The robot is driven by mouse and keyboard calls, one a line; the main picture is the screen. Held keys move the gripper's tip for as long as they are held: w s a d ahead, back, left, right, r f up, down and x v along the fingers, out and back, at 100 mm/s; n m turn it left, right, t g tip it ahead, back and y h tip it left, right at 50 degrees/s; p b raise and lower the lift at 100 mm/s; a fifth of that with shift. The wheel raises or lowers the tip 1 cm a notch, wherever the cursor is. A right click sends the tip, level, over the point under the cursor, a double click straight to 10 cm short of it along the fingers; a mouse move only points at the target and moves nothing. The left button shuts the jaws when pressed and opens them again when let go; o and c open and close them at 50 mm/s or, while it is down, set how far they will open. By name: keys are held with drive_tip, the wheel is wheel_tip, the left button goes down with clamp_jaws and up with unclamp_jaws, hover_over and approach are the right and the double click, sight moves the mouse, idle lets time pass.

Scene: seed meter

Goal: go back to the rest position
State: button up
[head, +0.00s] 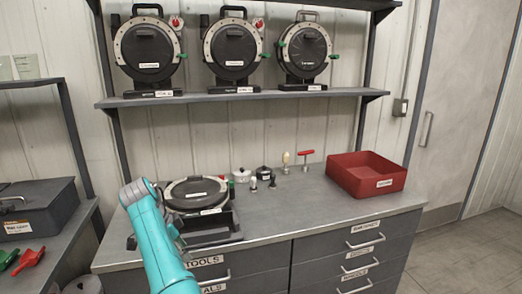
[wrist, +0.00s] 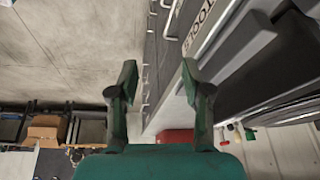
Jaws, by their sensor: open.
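My gripper (wrist: 158,82) shows in the wrist view with its two green-tipped fingers spread wide apart. Nothing is between the fingers. They point along the front edge of the grey workbench (wrist: 215,45), with open floor (wrist: 60,50) to their left. In the head view, my teal arm rises at the lower left, in front of the bench's left part. The gripper itself cannot be made out there. A dark round seed meter (head: 195,192) lies on a stand on the bench (head: 290,215), just right of my arm.
A red bin (head: 367,175) stands at the bench's right. Small knobs and a red T-handle (head: 305,155) are at the back. Several round meters stand on the shelf (head: 240,97) above. A side shelf at left holds a dark case (head: 40,208) and red and green scoops (head: 28,262).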

drive_tip(key=s+d+f+n+t+y, duration=0.1)
drive_tip(key=d+f, duration=0.4)
drive_tip(key=f, duration=0.5)
drive_tip(key=s+d+f+n+t, duration=0.15)
drive_tip(key=d+f, duration=0.25)
drive_tip(key=f, duration=0.6)
drive_tip(key=d+f+n+y, duration=0.15)
drive_tip(key=d+f, duration=0.35)
drive_tip(key=f, duration=0.5)
drive_tip(key=s+d+f+n+t+y, duration=0.2)
drive_tip(key=s+d+f+n+t, duration=0.1)
drive_tip(key=s+d+f, duration=1.15)
drive_tip(key=s+d+r+n+t, duration=0.1)
drive_tip(key=s+d+r, duration=0.2)
drive_tip(key=s, duration=0.5)
drive_tip(key=s+d+r+n+t, duration=0.1)
drive_tip(key=s+d+r, duration=0.15)
drive_tip(key=s, duration=0.65)
drive_tip(key=s+d+r+n+t, duration=0.1)
drive_tip(key=s+d+r, duration=0.2)
drive_tip(key=s, duration=0.5)
drive_tip(key=s+d+r+n+t, duration=0.1)
drive_tip(key=s+d+r+t, duration=0.1)
drive_tip(key=s+r, duration=0.6)
drive_tip(key=s+d+r+n+t+h, duration=0.1)
drive_tip(key=s+d+r+t, duration=0.1)
drive_tip(key=s+r, duration=0.7)
wheel_tip(320, 180, up, 8)
drive_tip(key=shift+d+r, duration=0.2)
drive_tip(key=shift+d, duration=0.05)
